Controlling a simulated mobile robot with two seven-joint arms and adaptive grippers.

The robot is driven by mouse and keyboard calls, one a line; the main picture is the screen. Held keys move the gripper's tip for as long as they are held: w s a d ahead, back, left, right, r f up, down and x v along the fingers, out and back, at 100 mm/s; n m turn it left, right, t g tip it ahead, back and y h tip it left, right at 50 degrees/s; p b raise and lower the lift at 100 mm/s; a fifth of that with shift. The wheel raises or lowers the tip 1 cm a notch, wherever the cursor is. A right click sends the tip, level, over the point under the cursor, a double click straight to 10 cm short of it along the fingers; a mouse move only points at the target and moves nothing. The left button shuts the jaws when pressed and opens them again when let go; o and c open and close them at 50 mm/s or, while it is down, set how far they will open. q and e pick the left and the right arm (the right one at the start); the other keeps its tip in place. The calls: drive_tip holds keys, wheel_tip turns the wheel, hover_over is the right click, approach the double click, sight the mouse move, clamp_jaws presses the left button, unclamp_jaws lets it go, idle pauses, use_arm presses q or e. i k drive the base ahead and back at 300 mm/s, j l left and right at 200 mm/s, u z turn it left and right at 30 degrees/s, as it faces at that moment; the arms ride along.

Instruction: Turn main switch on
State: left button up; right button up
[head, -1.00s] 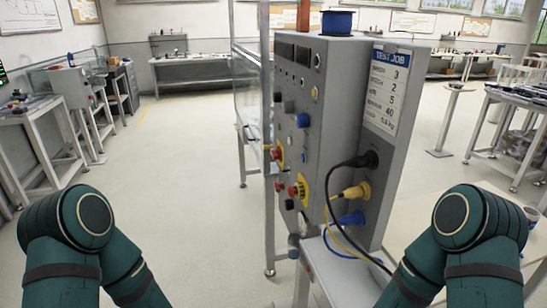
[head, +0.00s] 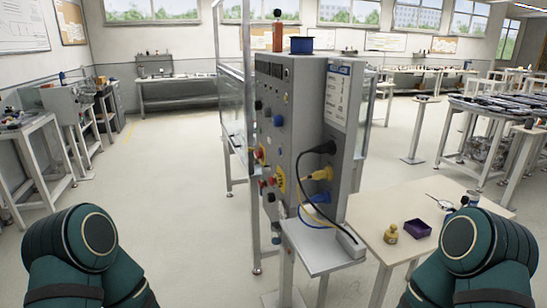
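A grey control cabinet (head: 306,120) stands upright at the centre, its knob panel turned to the left. The panel carries several dark knobs, a blue knob (head: 277,120), an upper red knob on yellow (head: 259,153) and a lower red and yellow control (head: 279,180). I cannot tell which control is the main switch or how it is set. Black, yellow and blue plugs sit in the cabinet's right side. Parts of my two arms show at the lower left and lower right. Neither gripper is in view.
A small stand (head: 318,262) is below the cabinet, with a cable running to a grey strip on it. A pale table (head: 395,208) at right holds a brass weight (head: 391,234) and a purple box (head: 417,228). Open floor (head: 175,190) lies left of the cabinet.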

sight(259, 155)
drive_tip(key=z, duration=1.45)
drive_tip(key=i+j+z, duration=0.1)
drive_tip(key=j+z, duration=0.15)
drive_tip(key=j, duration=1.65)
drive_tip(key=i+j, duration=0.1)
drive_tip(key=j, duration=0.85)
